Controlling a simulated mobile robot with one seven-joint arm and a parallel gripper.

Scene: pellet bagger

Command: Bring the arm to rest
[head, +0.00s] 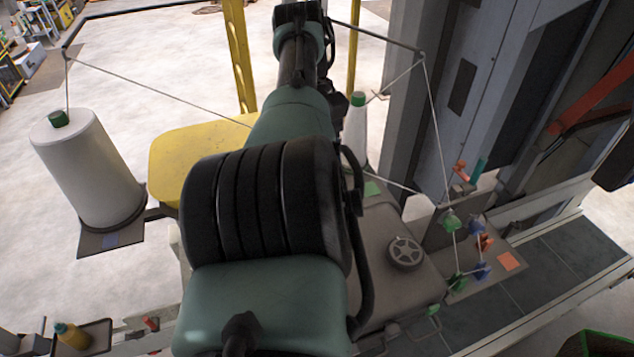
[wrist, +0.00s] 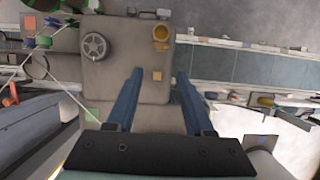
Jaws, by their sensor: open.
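My arm (head: 290,120) stretches from the bottom of the head view up to its top edge, over the machine. My gripper is not visible in the head view. In the wrist view my gripper (wrist: 158,76) shows as two blue fingers, spread apart with nothing between them. Beyond the fingers lies the machine's grey top (wrist: 125,70), which also shows in the head view (head: 385,305). I cannot tell the gap between fingertips and machine.
A large white thread cone (head: 85,170) stands at left, and a smaller cone (head: 356,135) stands behind my arm. Thin thread runs overhead to colored guides (head: 470,240) at right. A yellow platform (head: 185,150) and grey column (head: 455,90) flank the arm. Open floor (head: 150,50) lies behind.

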